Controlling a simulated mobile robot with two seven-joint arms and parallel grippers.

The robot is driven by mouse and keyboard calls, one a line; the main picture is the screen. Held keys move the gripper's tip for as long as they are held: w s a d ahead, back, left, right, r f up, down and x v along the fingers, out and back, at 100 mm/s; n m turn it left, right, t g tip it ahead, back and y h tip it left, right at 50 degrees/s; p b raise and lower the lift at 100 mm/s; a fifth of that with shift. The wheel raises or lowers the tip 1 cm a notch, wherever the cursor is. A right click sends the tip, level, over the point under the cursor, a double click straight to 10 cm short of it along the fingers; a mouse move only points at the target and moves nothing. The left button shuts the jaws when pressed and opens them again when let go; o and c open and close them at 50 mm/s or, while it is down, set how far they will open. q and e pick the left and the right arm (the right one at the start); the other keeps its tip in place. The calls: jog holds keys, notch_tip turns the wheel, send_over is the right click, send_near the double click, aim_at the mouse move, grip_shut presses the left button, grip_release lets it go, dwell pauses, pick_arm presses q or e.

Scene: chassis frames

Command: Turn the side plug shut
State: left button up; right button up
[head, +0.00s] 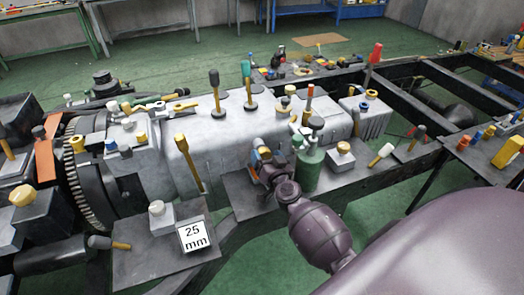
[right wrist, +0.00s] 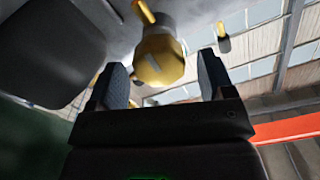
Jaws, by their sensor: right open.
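The side plug (right wrist: 160,62), a yellow faceted knob, shows in the right wrist view against a grey housing (right wrist: 100,22). My right gripper (right wrist: 162,75) is open, with one dark finger on each side of the plug's near end. I see gaps beside it; I cannot tell how deep it sits between the fingers. In the head view my right gripper (head: 260,158) is at the near side of the long grey gearbox housing (head: 225,135), and the plug is not clearly visible there, probably hidden by the gripper. My left gripper is not in view.
A green bottle (head: 310,170) stands close right of my right gripper on a grey plate. A yellow-handled tool (head: 190,165) leans on the housing to the left. A "25 mm" sign (head: 195,236) stands at the front left. Many loose tools lie on the chassis.

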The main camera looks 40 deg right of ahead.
aim_at(266, 156)
jog(key=shift+b+x, duration=0.3)
jog(key=shift+x, duration=1.5)
jog(key=c, duration=0.9)
